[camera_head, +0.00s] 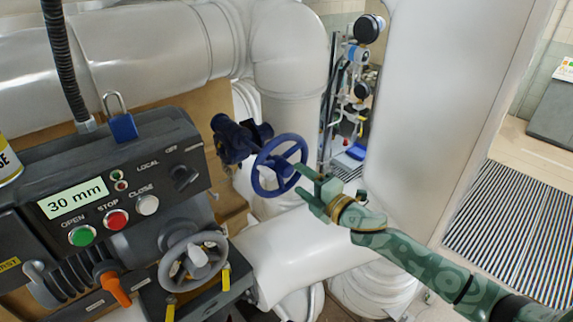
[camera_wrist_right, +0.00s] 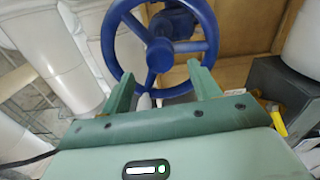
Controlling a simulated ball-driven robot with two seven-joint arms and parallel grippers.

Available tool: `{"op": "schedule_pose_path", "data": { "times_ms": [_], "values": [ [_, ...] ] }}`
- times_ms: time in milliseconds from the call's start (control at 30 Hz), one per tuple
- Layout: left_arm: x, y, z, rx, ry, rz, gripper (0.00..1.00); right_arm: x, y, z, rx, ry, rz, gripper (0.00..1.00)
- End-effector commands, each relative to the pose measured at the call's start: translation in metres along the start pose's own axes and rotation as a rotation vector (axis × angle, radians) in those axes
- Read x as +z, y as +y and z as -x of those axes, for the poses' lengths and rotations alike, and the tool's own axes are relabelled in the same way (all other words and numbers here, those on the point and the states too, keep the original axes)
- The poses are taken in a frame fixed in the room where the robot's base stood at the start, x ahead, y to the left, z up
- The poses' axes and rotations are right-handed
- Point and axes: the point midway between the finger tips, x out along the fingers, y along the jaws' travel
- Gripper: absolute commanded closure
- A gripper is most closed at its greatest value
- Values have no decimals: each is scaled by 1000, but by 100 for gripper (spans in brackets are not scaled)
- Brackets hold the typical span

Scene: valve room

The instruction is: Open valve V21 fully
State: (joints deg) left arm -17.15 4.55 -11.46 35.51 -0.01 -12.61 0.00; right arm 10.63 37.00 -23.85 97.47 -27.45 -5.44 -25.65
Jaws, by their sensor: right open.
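A blue spoked handwheel (camera_head: 262,182) sits on a dark blue valve body (camera_head: 232,140) in front of white pipes. No V21 tag is readable. My right gripper (camera_head: 312,186) is at the wheel's right side in the head view, its jaws open and empty, fingers pointing at the rim. In the wrist view the wheel (camera_wrist_right: 112,45) lies ahead of the right gripper (camera_wrist_right: 162,75); its near rim shows between the two fingers. I cannot tell whether they touch it. My left gripper is out of view.
An actuator panel (camera_head: 45,180) at the left shows "30 mm" and has green OPEN (camera_head: 82,236), red STOP (camera_head: 115,219) and white CLOSE (camera_head: 147,205) buttons. A blue padlock (camera_head: 123,128) sits on top. A grey handwheel (camera_head: 168,268) is below. A large white pipe (camera_head: 440,100) stands right.

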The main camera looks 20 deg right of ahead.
Motion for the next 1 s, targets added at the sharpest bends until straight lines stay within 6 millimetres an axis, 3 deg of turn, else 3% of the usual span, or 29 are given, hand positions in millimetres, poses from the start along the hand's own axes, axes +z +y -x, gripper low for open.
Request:
{"op": "schedule_pose_path", "data": {
  "times_ms": [33, 233, 467, 1000],
  "values": [
    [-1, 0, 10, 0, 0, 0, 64, 0, 5, 0, -1, -1, -83, 38],
    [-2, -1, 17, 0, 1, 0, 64, 0, 2, 0, 0, 0, -254, 38],
    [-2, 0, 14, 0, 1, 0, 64, 0, 0, -2, 0, 0, -247, 38],
    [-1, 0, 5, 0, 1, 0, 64, 0, 0, -52, 1, 1, -244, 38]
  ]
}}
